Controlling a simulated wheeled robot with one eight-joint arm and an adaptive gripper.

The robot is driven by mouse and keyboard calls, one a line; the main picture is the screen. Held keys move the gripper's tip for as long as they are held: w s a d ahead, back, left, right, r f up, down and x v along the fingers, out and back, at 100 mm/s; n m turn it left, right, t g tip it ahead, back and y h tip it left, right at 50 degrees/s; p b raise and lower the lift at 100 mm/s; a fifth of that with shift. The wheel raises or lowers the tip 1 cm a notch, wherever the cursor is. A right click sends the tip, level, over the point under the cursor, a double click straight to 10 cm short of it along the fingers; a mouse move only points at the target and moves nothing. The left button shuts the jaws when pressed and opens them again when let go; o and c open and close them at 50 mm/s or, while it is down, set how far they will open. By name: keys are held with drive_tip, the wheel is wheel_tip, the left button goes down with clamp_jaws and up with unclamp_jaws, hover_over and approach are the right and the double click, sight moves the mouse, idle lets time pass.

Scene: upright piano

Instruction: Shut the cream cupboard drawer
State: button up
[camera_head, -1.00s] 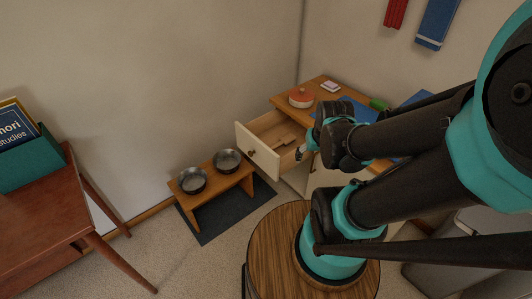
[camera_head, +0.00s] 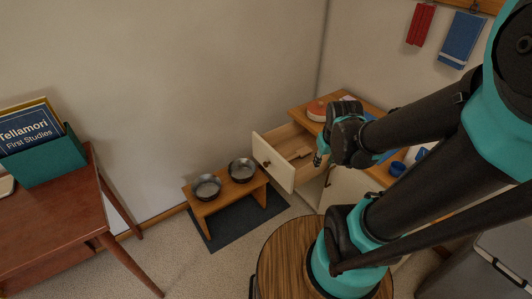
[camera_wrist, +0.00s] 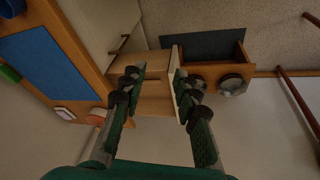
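A small wooden piece (camera_head: 300,152) lies inside. My gripper (camera_head: 320,157) is at the right side of the open drawer in the head view, partly hidden by my wrist. In the wrist view, my gripper (camera_wrist: 160,73) is open and empty, its fingers spread. The drawer's front panel (camera_wrist: 176,68) shows nearly edge-on between the fingers, nearer the right one. Contact cannot be told.
A low wooden stand (camera_head: 215,206) with two metal bowls sits on a dark mat (camera_head: 252,223) left of the drawer. A round wooden table (camera_head: 283,258) stands in front. A reddish desk (camera_head: 60,225) is far left.

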drive_tip(key=w+a+n, duration=0.1)
drive_tip(key=w, duration=0.1)
drive_tip(key=w+a+n, duration=0.1)
drive_tip(key=w+n, duration=0.1)
drive_tip(key=w, duration=0.1)
drive_tip(key=w+a+n, duration=0.2)
drive_tip(key=w, duration=0.1)
drive_tip(key=shift+r+g+h, duration=0.3)
drive_tip(key=shift+r, duration=0.1)
clamp_jaws()
drive_tip(key=w+a+f+n+h, duration=0.1)
drive_tip(key=w+a+f+n, duration=0.5)
drive_tip(key=w+a+n, duration=0.4)
drive_tip(key=w+a+f+n+h, duration=0.2)
drive_tip(key=w+a+f+n, duration=0.4)
drive_tip(key=a, duration=0.7)
drive_tip(key=n, duration=0.1)
approach(264, 147)
drive_tip(key=shift+g, duration=0.3)
drive_tip(key=shift+s+d+f, duration=0.25)
drive_tip(key=shift+d+f, duration=0.3)
drive_tip(key=shift+f, duration=0.3)
drive_tip(key=shift+s+d+f, duration=0.3)
drive_tip(key=shift+d+f, duration=0.3)
drive_tip(key=shift+f, duration=0.25)
drive_tip(key=shift+s+d+f, duration=0.25)
drive_tip(key=shift+d+f, duration=0.3)
drive_tip(key=shift+f, duration=0.35)
